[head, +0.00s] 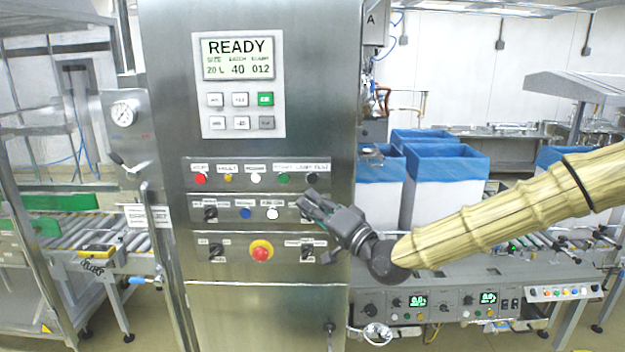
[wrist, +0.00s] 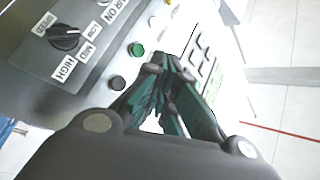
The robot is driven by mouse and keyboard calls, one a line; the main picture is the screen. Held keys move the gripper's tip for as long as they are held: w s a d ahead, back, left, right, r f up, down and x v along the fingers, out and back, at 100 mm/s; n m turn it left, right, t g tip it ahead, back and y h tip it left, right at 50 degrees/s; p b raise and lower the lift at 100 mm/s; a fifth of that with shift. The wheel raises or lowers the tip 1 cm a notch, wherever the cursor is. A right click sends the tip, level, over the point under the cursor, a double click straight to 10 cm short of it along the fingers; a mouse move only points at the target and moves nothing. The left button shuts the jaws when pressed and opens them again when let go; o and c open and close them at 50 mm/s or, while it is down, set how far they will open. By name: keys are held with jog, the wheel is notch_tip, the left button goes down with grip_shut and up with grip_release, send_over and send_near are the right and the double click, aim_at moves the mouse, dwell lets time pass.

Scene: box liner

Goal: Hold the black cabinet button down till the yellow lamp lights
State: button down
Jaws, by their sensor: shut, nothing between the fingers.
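The black button (head: 312,178) is at the right end of the cabinet's upper control row. It also shows in the wrist view (wrist: 118,83), uncovered, beside a green button. The yellow lamp (head: 228,178) is in the same row, towards the left, dull amber with no clear glow. My gripper (head: 306,202) is in front of the cabinet's right side, a little below the black button. In the wrist view its fingertips (wrist: 172,64) are together and empty, to the right of the black button. They look apart from it, but the depth is hard to judge.
A red emergency button (head: 261,251) and several knobs sit on lower rows. A selector knob (wrist: 64,37) marked LOW, MID and HIGH is near my gripper. The display (head: 238,58) reads READY. Boxes with blue liners (head: 446,165) stand behind at right.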

jog(key=w, duration=0.7)
jog(key=shift+w, duration=0.25)
jog(key=shift+w+b, duration=0.2)
jog(key=shift+b, duration=0.15)
dwell(1.1)
jog(key=shift+w, duration=0.2)
jog(key=shift+w+b, duration=0.35)
jog(key=shift+w, duration=0.05)
dwell(0.8)
jog(key=shift+s, duration=0.15)
dwell(2.8)
jog(key=shift+s, duration=0.7)
jog(key=shift+s+b, duration=0.75)
jog(key=shift+s, duration=1.75)
